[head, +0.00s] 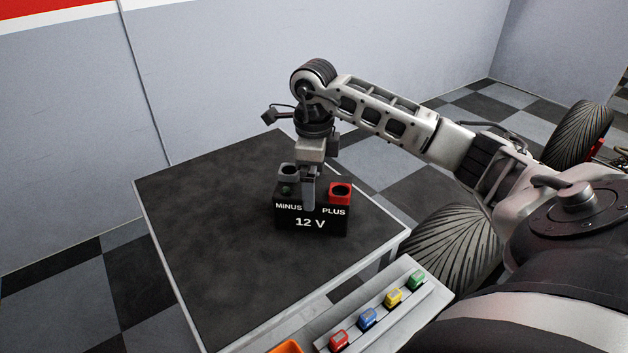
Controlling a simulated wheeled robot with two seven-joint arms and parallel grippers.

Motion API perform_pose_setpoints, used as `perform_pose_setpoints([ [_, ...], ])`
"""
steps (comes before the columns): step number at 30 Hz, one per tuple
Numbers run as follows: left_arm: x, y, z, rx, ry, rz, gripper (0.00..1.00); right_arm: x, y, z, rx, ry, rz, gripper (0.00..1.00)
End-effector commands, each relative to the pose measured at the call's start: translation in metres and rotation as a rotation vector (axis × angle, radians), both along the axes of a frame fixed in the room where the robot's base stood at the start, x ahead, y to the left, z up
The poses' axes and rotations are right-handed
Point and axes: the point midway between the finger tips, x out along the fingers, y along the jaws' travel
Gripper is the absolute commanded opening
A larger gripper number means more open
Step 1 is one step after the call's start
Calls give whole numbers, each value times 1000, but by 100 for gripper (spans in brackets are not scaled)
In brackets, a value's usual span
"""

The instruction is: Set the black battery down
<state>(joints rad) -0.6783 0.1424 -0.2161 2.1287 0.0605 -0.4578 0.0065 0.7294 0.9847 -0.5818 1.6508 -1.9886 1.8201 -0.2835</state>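The other finger is hidden. My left gripper is not in view.
A light tray (432,283) at the table's near right edge holds small red (339,341), blue (367,318), yellow (393,297) and green (417,279) pieces. An orange item (287,347) shows at the bottom edge. The table's left and middle are clear. Large tyres stand to the right.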

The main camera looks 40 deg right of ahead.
Motion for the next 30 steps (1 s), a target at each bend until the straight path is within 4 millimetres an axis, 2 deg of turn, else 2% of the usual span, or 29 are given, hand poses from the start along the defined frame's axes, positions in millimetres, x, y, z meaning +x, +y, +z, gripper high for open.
perform_pose_setpoints([
  [9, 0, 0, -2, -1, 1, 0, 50, 1, -1, 69, -1, -6, -1, 100],
  [15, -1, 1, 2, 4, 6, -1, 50, 0, -1, 101, -2, -3, 0, 100],
  [20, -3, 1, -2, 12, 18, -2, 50, 0, 0, 109, -1, 0, 0, 100],
  [30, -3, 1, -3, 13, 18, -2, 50, 0, 0, 108, -1, 0, -1, 100],
])
